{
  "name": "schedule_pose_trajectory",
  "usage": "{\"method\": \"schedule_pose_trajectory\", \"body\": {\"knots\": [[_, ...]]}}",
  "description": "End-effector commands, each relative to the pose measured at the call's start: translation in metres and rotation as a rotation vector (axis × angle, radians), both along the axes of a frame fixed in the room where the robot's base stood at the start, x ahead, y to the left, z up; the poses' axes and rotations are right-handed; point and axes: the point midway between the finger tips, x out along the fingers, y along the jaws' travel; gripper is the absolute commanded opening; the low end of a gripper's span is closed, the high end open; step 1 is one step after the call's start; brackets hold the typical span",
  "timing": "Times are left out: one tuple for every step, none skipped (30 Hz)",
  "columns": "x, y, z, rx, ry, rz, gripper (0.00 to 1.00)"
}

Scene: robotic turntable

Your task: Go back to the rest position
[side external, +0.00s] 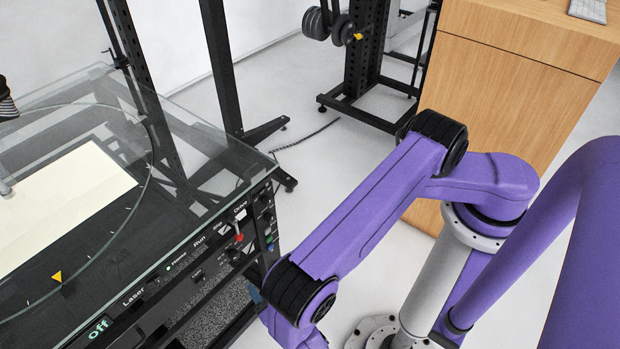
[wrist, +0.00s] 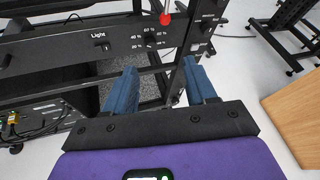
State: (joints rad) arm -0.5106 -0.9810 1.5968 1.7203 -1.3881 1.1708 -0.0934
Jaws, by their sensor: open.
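My gripper (wrist: 162,88) shows in the wrist view with its two blue fingers spread apart and nothing between them. It points at the front panel (wrist: 100,42) of the turntable, at the panel's lower edge. A red-tipped lever (wrist: 166,18) stands on that panel just beyond the fingers. There my purple arm bends down in front of the panel, and the red lever (side external: 239,237) shows near the panel's right end.
The glass-topped turntable (side external: 190,185) fills the left, with a pale sheet (side external: 70,200) on it. A wooden cabinet (side external: 510,75) stands behind my arm. Black rack posts (side external: 225,70) rise at the back. White floor (side external: 330,190) is open between the turntable and cabinet.

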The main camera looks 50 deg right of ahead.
Motion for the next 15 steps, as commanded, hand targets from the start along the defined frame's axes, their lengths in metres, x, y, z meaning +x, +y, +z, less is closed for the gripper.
{"method": "schedule_pose_trajectory", "body": {"knots": [[0.005,0.000,0.017,0.047,-0.004,-0.060,0.56],[0.007,-0.002,0.026,0.071,-0.004,-0.094,0.56],[0.009,-0.004,0.038,0.103,-0.006,-0.141,0.56],[0.011,-0.007,0.047,0.127,-0.007,-0.175,0.56],[0.012,-0.009,0.055,0.150,-0.007,-0.209,0.56],[0.013,-0.013,0.067,0.182,-0.008,-0.254,0.56],[0.014,-0.016,0.075,0.207,-0.007,-0.288,0.56],[0.015,-0.020,0.084,0.230,-0.005,-0.321,0.56],[0.015,-0.025,0.094,0.263,-0.004,-0.367,0.56],[0.015,-0.029,0.103,0.287,-0.003,-0.401,0.56],[0.015,-0.032,0.111,0.311,-0.002,-0.434,0.56],[0.014,-0.038,0.121,0.344,0.001,-0.480,0.56],[0.013,-0.043,0.129,0.369,0.003,-0.514,0.56],[0.012,-0.047,0.137,0.395,0.006,-0.546,0.56],[0.011,-0.053,0.147,0.428,0.011,-0.591,0.56]]}}
